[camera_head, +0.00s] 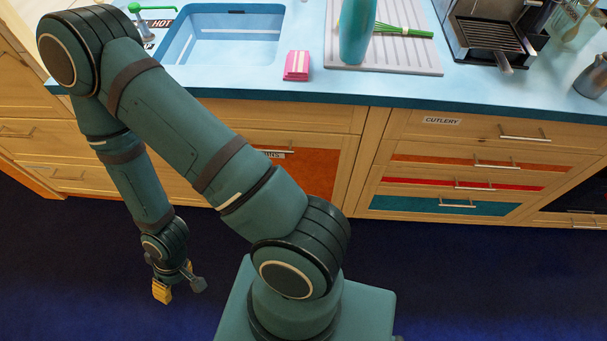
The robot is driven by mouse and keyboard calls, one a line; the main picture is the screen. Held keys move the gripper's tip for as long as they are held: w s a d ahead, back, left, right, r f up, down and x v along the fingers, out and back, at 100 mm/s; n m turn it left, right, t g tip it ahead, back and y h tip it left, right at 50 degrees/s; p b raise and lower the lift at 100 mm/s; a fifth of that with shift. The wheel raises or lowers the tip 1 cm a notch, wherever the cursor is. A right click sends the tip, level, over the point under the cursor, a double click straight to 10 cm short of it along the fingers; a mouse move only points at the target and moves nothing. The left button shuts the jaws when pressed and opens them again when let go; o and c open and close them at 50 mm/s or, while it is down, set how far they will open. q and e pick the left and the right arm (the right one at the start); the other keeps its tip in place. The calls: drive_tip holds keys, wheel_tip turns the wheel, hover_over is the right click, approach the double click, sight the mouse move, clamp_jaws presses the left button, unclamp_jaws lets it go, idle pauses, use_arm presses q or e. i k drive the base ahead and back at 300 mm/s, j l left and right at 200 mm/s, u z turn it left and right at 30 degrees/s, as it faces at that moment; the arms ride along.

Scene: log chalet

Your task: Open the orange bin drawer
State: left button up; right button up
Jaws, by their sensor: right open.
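The orange bin drawer (318,172) is a large orange front under the counter, in the middle of the camera_head view. It looks shut. Its label and light handle (284,155) show only in part, because my arm crosses in front and hides the left part of the drawer. My right gripper (181,287) hangs low over the dark floor at the lower left. It is open and empty, well to the left of the drawer handle and apart from it. My left gripper is not in view.
A blue counter (340,90) holds a sink (225,38), a pink packet (296,65), a drainboard (425,60) and a coffee machine (490,35). A stack of drawers labelled cutlery (441,120) is at the right, shut. The dark blue floor (480,280) is clear.

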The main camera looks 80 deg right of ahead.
sight(321, 164)
drive_tip(key=z, duration=0.45)
drive_tip(key=l+z, duration=0.1)
drive_tip(key=z, duration=0.75)
drive_tip(key=l+z, duration=0.1)
drive_tip(key=z, duration=0.75)
drive_tip(key=j+z, duration=0.1)
drive_tip(key=z, duration=0.85)
